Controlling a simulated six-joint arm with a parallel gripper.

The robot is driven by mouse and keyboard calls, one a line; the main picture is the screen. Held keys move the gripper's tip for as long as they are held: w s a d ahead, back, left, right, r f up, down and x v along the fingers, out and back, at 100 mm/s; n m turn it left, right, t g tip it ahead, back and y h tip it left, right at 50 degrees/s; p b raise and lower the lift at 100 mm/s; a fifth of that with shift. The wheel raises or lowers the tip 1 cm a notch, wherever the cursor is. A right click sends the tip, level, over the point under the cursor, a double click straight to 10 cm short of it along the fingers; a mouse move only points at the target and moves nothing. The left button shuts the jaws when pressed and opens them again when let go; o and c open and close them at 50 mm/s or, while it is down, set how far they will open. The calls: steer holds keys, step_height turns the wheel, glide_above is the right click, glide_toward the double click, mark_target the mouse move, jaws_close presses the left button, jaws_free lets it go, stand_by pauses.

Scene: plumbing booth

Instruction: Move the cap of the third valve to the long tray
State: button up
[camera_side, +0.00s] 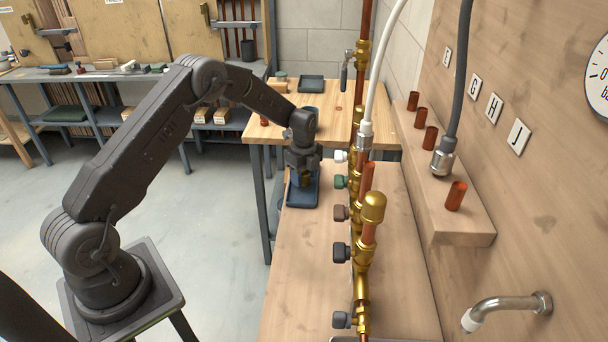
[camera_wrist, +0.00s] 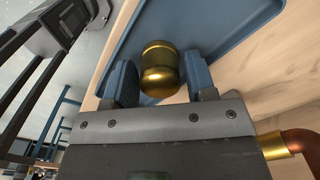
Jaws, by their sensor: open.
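A brass cap (camera_wrist: 160,68) with a domed end sits between my gripper's two blue fingers in the wrist view, with a narrow gap at each side. My gripper (camera_side: 303,180) is open and points down over the long blue tray (camera_side: 300,202) in the side view. The tray also shows behind the cap in the wrist view (camera_wrist: 232,22). The cap appears to be in the tray; its contact with the floor is hard to see. A bare copper pipe end (camera_side: 368,174) stands by the brown valve knob (camera_side: 341,213).
A brass cap (camera_side: 373,207) tops a nearer pipe. Several valves with coloured knobs line the brass pipe right of the tray. A white hose (camera_side: 376,85) and grey hose (camera_side: 457,95) hang nearby. The bench (camera_side: 300,265) in front of the tray is clear.

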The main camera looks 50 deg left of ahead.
steer(key=s+d+r+n+t, duration=0.1)
steer(key=s+d+r+n, duration=0.1)
steer(key=r, duration=0.9)
steer(key=s+d+r+n, duration=0.2)
steer(key=s+d+r, duration=0.1)
steer(key=r, duration=0.7)
steer(key=s+d+r+n+t, duration=0.2)
steer(key=s+d+r+n, duration=0.25)
steer(key=s+r, duration=0.35)
steer(key=s+d+n+t, duration=0.1)
steer(key=s+d+n, duration=0.2)
steer(key=s, duration=0.7)
steer(key=s+d+n+t, duration=0.1)
steer(key=s+d+n, duration=0.1)
steer(key=s+n, duration=0.4)
steer(key=s, duration=0.4)
steer(key=shift+d+f+t, duration=0.3)
steer(key=shift+d+f, duration=0.05)
steer(key=shift+d, duration=0.05)
